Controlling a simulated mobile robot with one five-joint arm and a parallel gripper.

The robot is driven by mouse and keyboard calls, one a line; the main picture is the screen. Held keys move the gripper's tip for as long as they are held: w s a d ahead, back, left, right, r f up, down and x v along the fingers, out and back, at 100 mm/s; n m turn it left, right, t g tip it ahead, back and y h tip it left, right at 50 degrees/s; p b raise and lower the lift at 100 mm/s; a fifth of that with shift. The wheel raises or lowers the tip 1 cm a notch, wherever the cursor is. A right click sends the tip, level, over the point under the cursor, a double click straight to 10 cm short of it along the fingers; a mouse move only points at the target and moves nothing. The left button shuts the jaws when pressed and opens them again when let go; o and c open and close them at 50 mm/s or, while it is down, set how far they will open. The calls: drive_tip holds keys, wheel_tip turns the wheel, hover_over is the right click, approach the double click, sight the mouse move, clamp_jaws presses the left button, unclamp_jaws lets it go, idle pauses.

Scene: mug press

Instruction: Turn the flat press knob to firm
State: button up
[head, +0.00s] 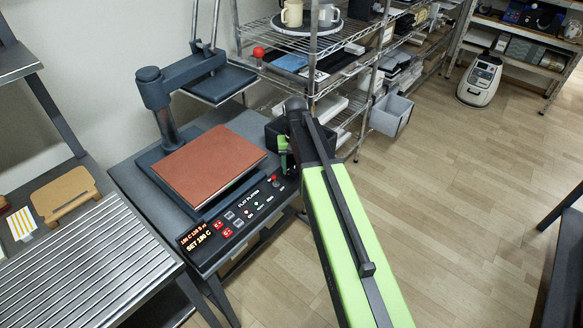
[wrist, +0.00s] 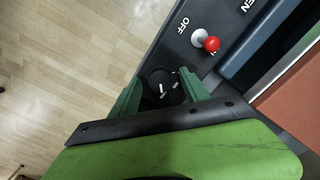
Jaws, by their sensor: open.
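The flat press (head: 210,162) stands on a dark table, with a brown top plate and a black control panel (head: 238,215) along its front. In the wrist view a round black knob (wrist: 158,84) with white marks sits on the panel's end. My gripper (wrist: 160,78) is open, with one green finger on each side of the knob. I cannot tell whether the fingers touch it. The knob's setting labels are not readable. In the head view my gripper (head: 284,152) is over the panel's right end, and the knob is not clearly visible there.
A red-tipped switch (wrist: 210,43) by an OFF label is close to the knob. A wire shelf (head: 320,62) with mugs stands behind. A ridged metal counter (head: 85,262) is at left. The wooden floor at right is mostly clear, with a white robot (head: 480,80) at the back.

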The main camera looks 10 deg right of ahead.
sight(293, 171)
wheel_tip(293, 171, up, 17)
drive_tip(key=p, duration=1.6)
drive_tip(key=shift+f, duration=0.1)
drive_tip(key=s+a+n, duration=0.1)
drive_tip(key=s+a, duration=0.1)
drive_tip(key=s, duration=1.2)
drive_tip(key=shift+s+a+n, duration=0.15)
drive_tip(key=shift+a+n, duration=0.05)
drive_tip(key=shift+n, duration=0.2)
